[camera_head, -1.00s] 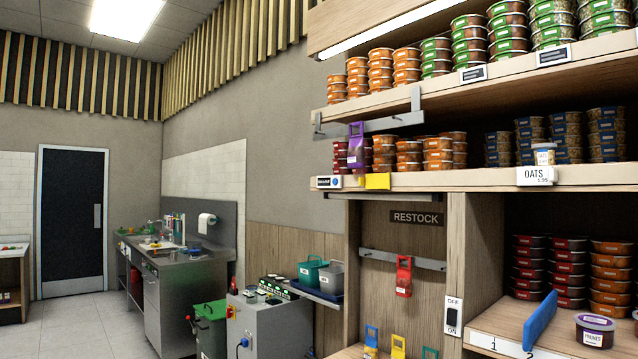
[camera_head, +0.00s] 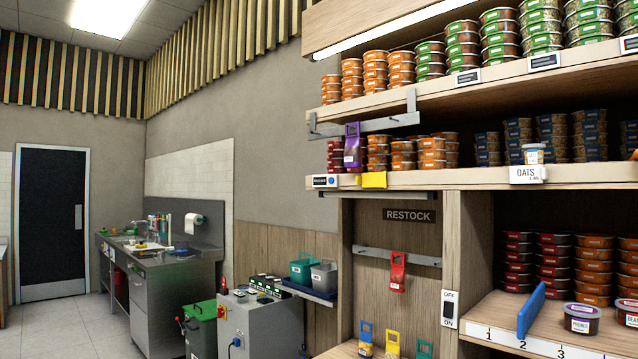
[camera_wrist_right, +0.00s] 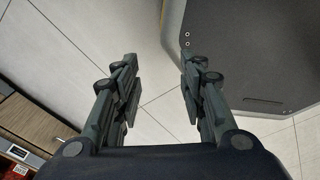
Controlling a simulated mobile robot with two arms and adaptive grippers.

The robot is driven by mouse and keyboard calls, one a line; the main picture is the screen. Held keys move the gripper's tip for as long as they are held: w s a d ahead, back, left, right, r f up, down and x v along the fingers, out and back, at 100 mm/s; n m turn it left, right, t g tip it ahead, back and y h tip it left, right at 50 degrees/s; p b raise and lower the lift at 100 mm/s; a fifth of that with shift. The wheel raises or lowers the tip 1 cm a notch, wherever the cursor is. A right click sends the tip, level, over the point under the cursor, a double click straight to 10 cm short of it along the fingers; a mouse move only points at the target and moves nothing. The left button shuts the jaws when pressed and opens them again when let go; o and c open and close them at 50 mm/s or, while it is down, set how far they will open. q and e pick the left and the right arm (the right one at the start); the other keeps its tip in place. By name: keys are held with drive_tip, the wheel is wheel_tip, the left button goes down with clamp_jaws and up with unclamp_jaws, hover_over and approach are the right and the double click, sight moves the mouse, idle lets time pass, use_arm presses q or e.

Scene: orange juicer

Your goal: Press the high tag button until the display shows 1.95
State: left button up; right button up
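In the head view, a white price tag reading OATS (camera_head: 527,175) sits on the front edge of the middle shelf, with a small number under the word that looks like 1.95 or similar but is too small to read surely. A small jar (camera_head: 534,154) stands just above it. Another tag with a blue round spot (camera_head: 325,181) is at the left end of the same shelf edge. My right gripper (camera_wrist_right: 157,85) is open and empty in the right wrist view, over the tiled floor and away from the shelves. My left gripper is in neither current view.
Stacked tubs fill the shelves. A yellow card (camera_head: 374,180) hangs from the middle shelf edge. A red tag (camera_head: 397,272) hangs on a rail under the RESTOCK sign (camera_head: 409,216). A blue divider (camera_head: 531,310) stands on the lower shelf. Open floor (camera_head: 70,328) lies at left.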

drive_tip(key=shift+s+a, duration=0.15)
drive_tip(key=shift+a, duration=0.3)
clamp_jaws()
drive_tip(key=shift+a, duration=0.35)
drive_tip(key=shift+d, duration=0.25)
drive_tip(key=shift+d, duration=0.3)
